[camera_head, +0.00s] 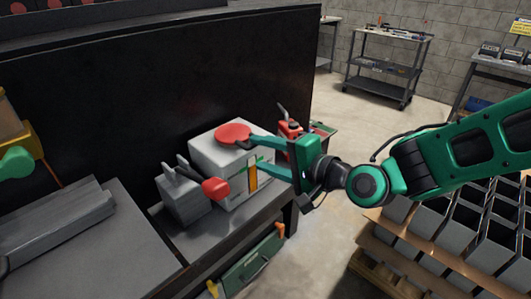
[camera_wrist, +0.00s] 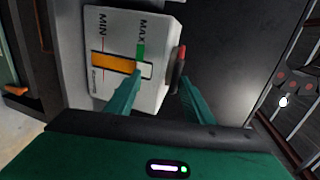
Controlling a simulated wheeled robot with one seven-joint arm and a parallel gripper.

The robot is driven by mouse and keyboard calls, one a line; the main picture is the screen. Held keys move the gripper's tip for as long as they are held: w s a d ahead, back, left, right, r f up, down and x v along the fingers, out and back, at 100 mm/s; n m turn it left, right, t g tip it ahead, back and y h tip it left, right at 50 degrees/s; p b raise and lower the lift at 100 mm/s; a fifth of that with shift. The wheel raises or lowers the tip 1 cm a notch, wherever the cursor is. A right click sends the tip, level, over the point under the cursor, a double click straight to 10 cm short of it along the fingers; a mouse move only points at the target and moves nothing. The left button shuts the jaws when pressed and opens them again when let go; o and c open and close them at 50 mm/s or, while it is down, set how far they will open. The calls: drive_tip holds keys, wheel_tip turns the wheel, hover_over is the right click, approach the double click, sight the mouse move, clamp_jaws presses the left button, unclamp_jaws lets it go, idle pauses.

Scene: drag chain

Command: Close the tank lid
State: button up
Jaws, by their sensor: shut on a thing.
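The tank (camera_head: 215,155) is a pale grey box on the bench, with an orange level gauge on its front. Its round red lid (camera_head: 233,133) lies flat on the tank's top. In the wrist view the lid (camera_wrist: 179,64) shows edge-on beside the tank (camera_wrist: 165,40), whose front reads MIN and MAX. My gripper (camera_head: 262,158) reaches in from the right with its fingers well apart. One finger is at the lid on top, the other in front of the gauge.
A grey box with levers and a red knob (camera_head: 215,188) stands left of the tank. A red fitting (camera_head: 290,128) is just behind my gripper. A black panel (camera_head: 120,95) rises behind the bench. A stack of dark bins (camera_head: 450,235) is at lower right.

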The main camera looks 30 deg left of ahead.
drive_tip(key=shift+w+d+f, duration=0.35)
drive_tip(key=shift+d+f, duration=0.05)
drive_tip(key=shift+f, duration=0.1)
drive_tip(key=v, duration=0.9)
drive_tip(key=shift+s+d+r, duration=0.1)
drive_tip(key=shift+s+r, duration=0.2)
drive_tip(key=shift+r, duration=0.2)
drive_tip(key=shift+s+d+r, duration=0.15)
drive_tip(key=shift+s+d, duration=0.1)
drive_tip(key=shift+d, duration=0.1)
